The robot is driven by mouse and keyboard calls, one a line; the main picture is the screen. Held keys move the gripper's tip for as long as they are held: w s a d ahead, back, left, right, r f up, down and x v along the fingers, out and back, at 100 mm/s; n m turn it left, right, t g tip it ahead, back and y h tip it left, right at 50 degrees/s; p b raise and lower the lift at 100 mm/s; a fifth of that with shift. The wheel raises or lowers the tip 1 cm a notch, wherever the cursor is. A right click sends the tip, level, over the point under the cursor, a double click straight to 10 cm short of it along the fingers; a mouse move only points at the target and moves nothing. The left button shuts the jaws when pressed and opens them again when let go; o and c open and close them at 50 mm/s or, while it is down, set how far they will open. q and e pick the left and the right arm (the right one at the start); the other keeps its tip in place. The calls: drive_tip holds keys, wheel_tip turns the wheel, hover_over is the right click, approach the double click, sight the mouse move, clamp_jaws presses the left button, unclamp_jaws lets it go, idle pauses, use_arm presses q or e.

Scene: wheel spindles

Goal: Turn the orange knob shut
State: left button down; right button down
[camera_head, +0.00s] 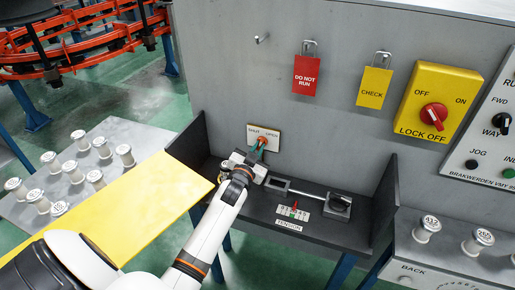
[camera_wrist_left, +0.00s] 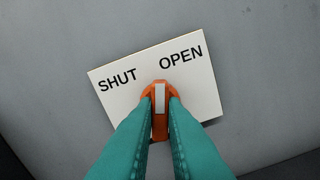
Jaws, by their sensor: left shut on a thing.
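The orange knob (camera_wrist_left: 160,90) sits on a white plate (camera_wrist_left: 205,75) marked SHUT at the left and OPEN at the right. A pale bar runs down the middle of the knob and points up between the two words in the left wrist view. My left gripper (camera_wrist_left: 160,120) has its teal fingers shut on the knob, one on each side. In the head view the plate (camera_head: 272,133) is on the grey wall, and my left gripper (camera_head: 258,147) reaches it from below, covering much of the knob. My right gripper is in neither view.
A dark shelf (camera_head: 265,215) below the plate holds a metal rod mechanism and a TENSION scale (camera_head: 291,213). Red (camera_head: 306,76) and yellow (camera_head: 373,87) tags hang above. A yellow LOCK OFF switch box (camera_head: 437,85) is at right. A table with several spindles stands left.

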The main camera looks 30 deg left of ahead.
use_arm(q)
drive_tip(key=n+p, duration=0.1)
drive_tip(key=n, duration=0.2)
drive_tip(key=shift+r+n, duration=0.1)
drive_tip(key=shift+n, duration=0.2)
drive_tip(key=n+p, duration=0.1)
drive_tip(key=n, duration=0.2)
drive_tip(key=shift+n, duration=0.3)
drive_tip(key=n+p, duration=0.1)
drive_tip(key=n, duration=0.4)
drive_tip(key=shift+n, duration=0.3)
drive_tip(key=c, duration=1.5)
unclamp_jaws()
drive_tip(key=b+v, duration=0.1)
drive_tip(key=v, duration=1.1)
